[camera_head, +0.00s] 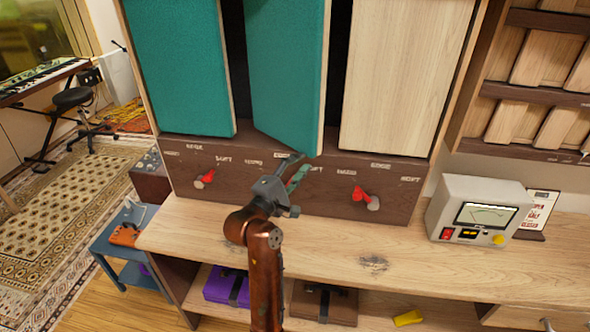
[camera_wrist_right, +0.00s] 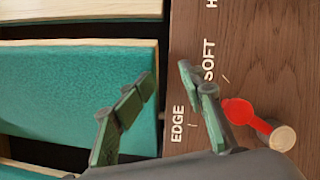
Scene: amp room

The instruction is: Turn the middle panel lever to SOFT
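The middle panel (camera_head: 285,70) shows a teal face and stands slightly angled. My right gripper (camera_head: 297,172) is in front of the dark wood board below it and hides the middle lever in the head view. The right wrist view shows a red lever with a pale knob (camera_wrist_right: 283,138), apparently the middle one. Its labels EDGE (camera_wrist_right: 177,124) and SOFT (camera_wrist_right: 209,60) run up the board there. The right gripper (camera_wrist_right: 165,85) is open, its fingers apart with nothing between them. The lever lies just right of the right-hand finger; contact is unclear. My left gripper is not in view.
The left red lever (camera_head: 204,179) and right red lever (camera_head: 365,199) flank my gripper on the same board. A meter box (camera_head: 478,212) stands on the wooden bench (camera_head: 350,250) at right. The bench top in front of the board is mostly clear.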

